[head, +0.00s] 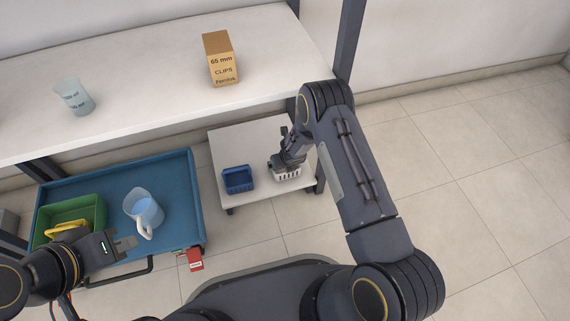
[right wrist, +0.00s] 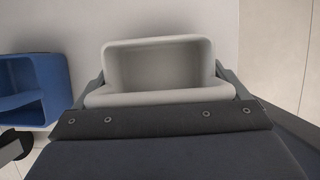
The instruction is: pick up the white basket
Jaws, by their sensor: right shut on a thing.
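The white basket (head: 287,173) is at the right part of the low white table, with slots in its side. My right gripper (head: 284,163) reaches down to it from above and is shut on it. In the right wrist view the basket (right wrist: 158,68) lies between the two fingers, one at each end, and its inside looks empty. I cannot tell whether its base touches the table. My left gripper (head: 125,244) is over the near edge of the blue cart, beside the jug; how far its fingers are apart is unclear.
A blue basket (head: 238,179) stands left of the white one on the low table (head: 232,142). The blue cart (head: 173,177) holds a green bin (head: 92,208) and a jug (head: 146,207). A clips box (head: 221,62) and a beaker (head: 75,97) stand on the bench above.

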